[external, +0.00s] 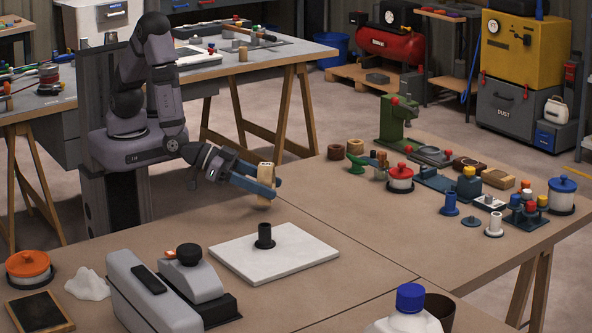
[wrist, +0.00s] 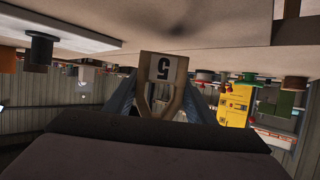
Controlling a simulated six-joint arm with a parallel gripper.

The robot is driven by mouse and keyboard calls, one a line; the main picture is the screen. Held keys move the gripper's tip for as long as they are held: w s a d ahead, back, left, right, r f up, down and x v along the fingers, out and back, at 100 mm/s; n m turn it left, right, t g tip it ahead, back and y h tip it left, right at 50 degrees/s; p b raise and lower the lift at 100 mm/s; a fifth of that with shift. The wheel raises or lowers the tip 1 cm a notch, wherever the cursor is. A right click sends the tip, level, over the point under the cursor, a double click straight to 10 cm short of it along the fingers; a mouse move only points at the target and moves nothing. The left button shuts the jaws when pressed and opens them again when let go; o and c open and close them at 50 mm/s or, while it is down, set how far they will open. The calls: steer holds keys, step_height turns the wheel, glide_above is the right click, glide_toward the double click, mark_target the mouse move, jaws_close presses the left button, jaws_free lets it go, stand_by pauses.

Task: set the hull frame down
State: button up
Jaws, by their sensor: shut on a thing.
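The hull frame (external: 266,173) is a small tan piece held upright in my gripper (external: 262,186). In the wrist view the hull frame (wrist: 162,69) shows a dark number 5 on a pale label, with a forked shape below it in the picture. The blue-grey fingers of my gripper (wrist: 160,98) are shut on it from both sides. It is low over the brown bench (external: 330,206), behind the white slab. I cannot tell whether its lower end touches the bench.
A white slab (external: 235,256) with a black post (external: 264,236) lies in front of my gripper. A grey machine (external: 150,290) stands at the front left. Several coloured fittings and a red-lidded pot (external: 401,177) crowd the right side. Bare bench lies between them and my gripper.

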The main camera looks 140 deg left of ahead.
steer(key=shift+f, duration=1.35)
steer(key=shift+f, duration=0.15)
steer(key=o, duration=1.1)
